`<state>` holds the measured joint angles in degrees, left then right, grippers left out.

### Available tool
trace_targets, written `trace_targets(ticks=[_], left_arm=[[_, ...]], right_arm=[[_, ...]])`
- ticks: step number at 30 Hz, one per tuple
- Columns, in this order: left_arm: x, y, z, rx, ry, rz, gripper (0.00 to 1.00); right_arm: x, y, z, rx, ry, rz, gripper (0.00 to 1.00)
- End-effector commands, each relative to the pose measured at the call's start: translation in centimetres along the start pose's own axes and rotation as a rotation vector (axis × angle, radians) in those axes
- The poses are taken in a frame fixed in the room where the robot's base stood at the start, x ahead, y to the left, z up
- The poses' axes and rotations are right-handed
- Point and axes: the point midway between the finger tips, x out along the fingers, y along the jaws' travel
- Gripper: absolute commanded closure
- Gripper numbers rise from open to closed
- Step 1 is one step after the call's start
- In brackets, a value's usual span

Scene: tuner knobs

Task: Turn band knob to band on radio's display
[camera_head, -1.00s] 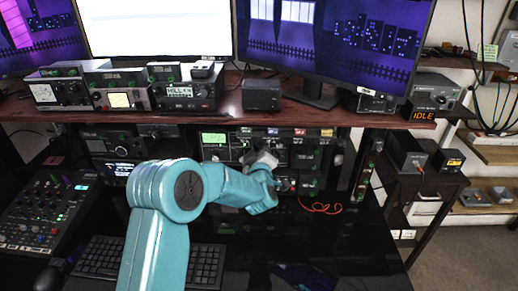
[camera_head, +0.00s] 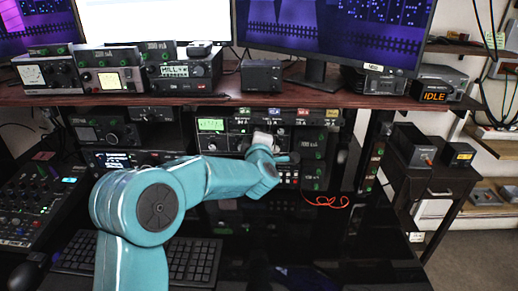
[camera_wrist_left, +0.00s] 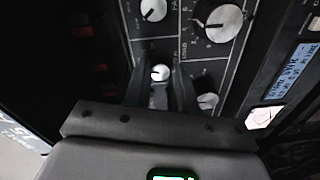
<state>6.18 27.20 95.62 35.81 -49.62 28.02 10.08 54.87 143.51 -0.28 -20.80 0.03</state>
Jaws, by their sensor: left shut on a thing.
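The radio (camera_head: 237,143) sits in the rack under the shelf, with a lit green display (camera_head: 211,125) at its left; the display's text is too small to read. My left gripper (camera_head: 262,140) is at the radio's front and covers part of it. In the left wrist view, the fingers of my left gripper (camera_wrist_left: 160,82) are shut around a small knob with a pale top (camera_wrist_left: 160,73). Its label is not readable. A larger dial knob (camera_wrist_left: 223,22) with marks around it is at upper right, and another pale knob (camera_wrist_left: 153,9) is above. My right gripper is not in view.
A knob (camera_wrist_left: 207,101) sits close to the right finger. A red cable (camera_head: 325,201) hangs right of the gripper. A keyboard (camera_head: 190,262) and a mixer (camera_head: 35,205) are on the desk below. The wooden shelf (camera_head: 290,98) runs above the radio.

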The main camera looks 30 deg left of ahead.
Motion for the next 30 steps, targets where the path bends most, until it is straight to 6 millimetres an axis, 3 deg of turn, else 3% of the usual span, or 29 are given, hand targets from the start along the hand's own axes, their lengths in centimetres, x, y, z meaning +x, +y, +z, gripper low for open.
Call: trace_targets(ticks=[1,3,12,30], left_arm=[[0.0,-0.7,0.1,-0.044,0.001,0.001,1.0],[0.0,-0.7,0.1,-0.108,-0.002,-0.002,1.0],[0.0,-0.5,0.0,-0.344,-0.012,-0.013,1.0],[0.0,-0.1,-0.1,-0.527,-0.019,-0.024,1.0]], right_arm=[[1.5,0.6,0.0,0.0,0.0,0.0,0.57],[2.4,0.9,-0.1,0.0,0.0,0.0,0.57],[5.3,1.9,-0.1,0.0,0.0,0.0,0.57],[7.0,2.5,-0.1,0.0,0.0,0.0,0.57]])
